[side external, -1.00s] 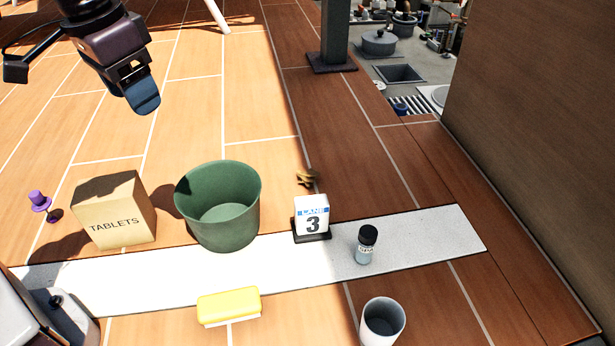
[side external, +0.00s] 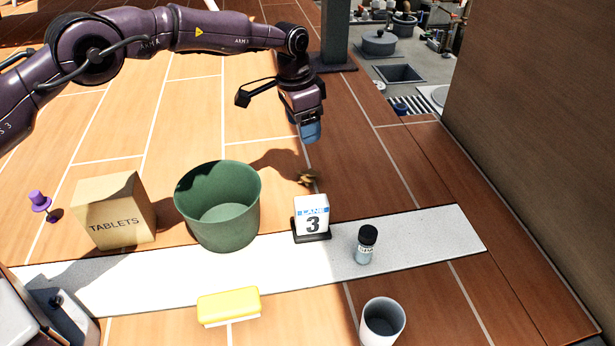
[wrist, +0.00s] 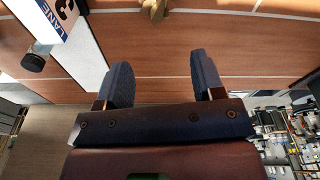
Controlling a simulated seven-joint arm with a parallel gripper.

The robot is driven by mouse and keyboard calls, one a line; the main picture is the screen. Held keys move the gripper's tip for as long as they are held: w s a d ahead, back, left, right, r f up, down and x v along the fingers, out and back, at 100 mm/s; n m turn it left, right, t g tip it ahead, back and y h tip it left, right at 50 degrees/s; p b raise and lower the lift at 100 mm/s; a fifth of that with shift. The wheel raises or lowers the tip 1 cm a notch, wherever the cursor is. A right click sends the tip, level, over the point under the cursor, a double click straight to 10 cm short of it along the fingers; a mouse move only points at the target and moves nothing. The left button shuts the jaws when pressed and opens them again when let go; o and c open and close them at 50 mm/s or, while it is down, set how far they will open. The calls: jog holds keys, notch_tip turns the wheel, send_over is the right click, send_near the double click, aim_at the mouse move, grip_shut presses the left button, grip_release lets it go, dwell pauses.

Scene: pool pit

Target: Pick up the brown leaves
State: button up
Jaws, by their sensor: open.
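The brown leaves (side external: 308,177) lie in a small clump on the wooden floor, just behind the lane 3 marker. In the wrist view the leaves (wrist: 154,9) show at the top edge, partly cut off, beyond my fingertips and roughly between them. My gripper (side external: 309,130) hangs above the floor, a little behind and above the leaves in the side view. In the wrist view my gripper (wrist: 158,72) has its two blue fingers apart with nothing between them.
The lane 3 marker (side external: 312,218) stands close in front of the leaves. A green bucket (side external: 218,235) is to the left, beside a TABLETS box (side external: 115,215). A small bottle (side external: 366,245), a grey cup (side external: 382,325) and a yellow sponge-like block (side external: 229,305) are nearer the camera.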

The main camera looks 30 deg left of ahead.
send_over(308, 174)
notch_tip(308, 174, down, 8)
jog(key=shift+s+a+r, duration=0.15)
jog(key=shift+f, duration=2.65)
jog(key=c, duration=1)
jog(key=shift+c, duration=0.2)
